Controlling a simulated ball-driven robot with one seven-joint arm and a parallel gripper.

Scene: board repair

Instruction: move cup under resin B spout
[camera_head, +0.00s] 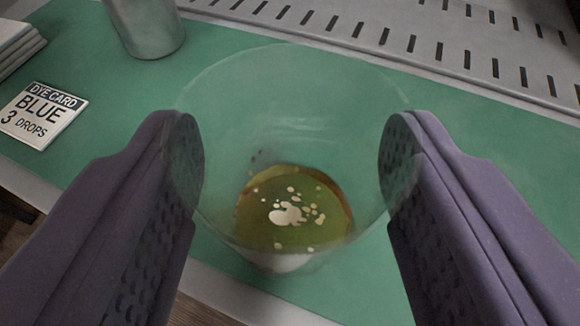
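A clear, see-through cup (290,130) stands in the middle of the view between the two fingers of my gripper (291,155). It holds a shallow pool of amber-brown liquid (300,235) with several pale blobs on it. The fingers meet the cup's wall on its left and right sides, and their tips show through the clear wall. I cannot tell whether the cup's base touches the green mat (480,190). No resin B spout is in view.
A white card (42,114) reading "DYE CARD BLUE 3 DROPS" lies on the mat at left. A grey metal cylinder (147,25) stands behind it. A slotted grey panel (420,40) runs along the back. White stacked items (18,45) sit at the upper left edge.

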